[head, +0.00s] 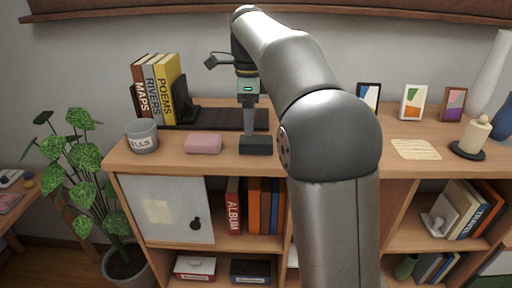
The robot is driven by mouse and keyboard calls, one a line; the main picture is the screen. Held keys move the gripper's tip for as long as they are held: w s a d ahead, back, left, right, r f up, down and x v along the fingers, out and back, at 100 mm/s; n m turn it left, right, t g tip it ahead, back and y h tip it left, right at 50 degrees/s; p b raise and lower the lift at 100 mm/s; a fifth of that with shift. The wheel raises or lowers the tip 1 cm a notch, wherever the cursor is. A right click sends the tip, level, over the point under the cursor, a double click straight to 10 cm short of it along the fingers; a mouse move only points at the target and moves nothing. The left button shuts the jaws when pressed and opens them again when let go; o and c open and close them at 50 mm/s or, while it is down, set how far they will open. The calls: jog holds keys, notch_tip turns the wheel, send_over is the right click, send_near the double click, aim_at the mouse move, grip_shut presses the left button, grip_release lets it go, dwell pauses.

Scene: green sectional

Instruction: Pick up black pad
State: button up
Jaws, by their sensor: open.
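A small dark block that looks like the black pad (256,147) lies on the wooden cabinet top, right of a pink pad (203,143). My gripper (250,132) points down over the dark block, its fingers seen nearly edge-on. The gap between the fingers is hard to see, and I cannot tell whether they touch the block or sit just above it. The block's top is partly hidden by the fingers.
A flat dark mat (212,117) lies behind my gripper, beside upright books (158,90). A grey cup (142,136) stands left of the pink pad. Small frames (412,102), a striped sheet (416,149) and a candle holder (470,145) are at right.

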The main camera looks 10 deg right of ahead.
aim_at(253, 139)
jog(key=shift+d+f+p, duration=0.15)
jog(key=shift+f, duration=1.55)
jog(key=shift+d+f+p, duration=0.15)
jog(key=shift+f, duration=1.5)
jog(key=c, duration=1.1)
jog(key=shift+r, duration=0.15)
jog(key=shift+r, duration=0.3)
notch_tip(253, 139, up, 2)
jog(key=shift+r, duration=0.25)
jog(key=s+a+r+b, duration=0.1)
jog(key=s+r, duration=0.2)
jog(key=s, duration=0.1)
jog(key=s+r+b, duration=0.1)
jog(key=s+r, duration=0.2)
jog(key=s, duration=0.2)
jog(key=s+a+r+b, duration=0.1)
jog(key=s+r, duration=0.2)
jog(key=s, duration=0.1)
jog(key=shift+s+a+r, duration=0.3)
jog(key=shift+s+r, duration=0.05)
jog(key=shift+s, duration=0.05)
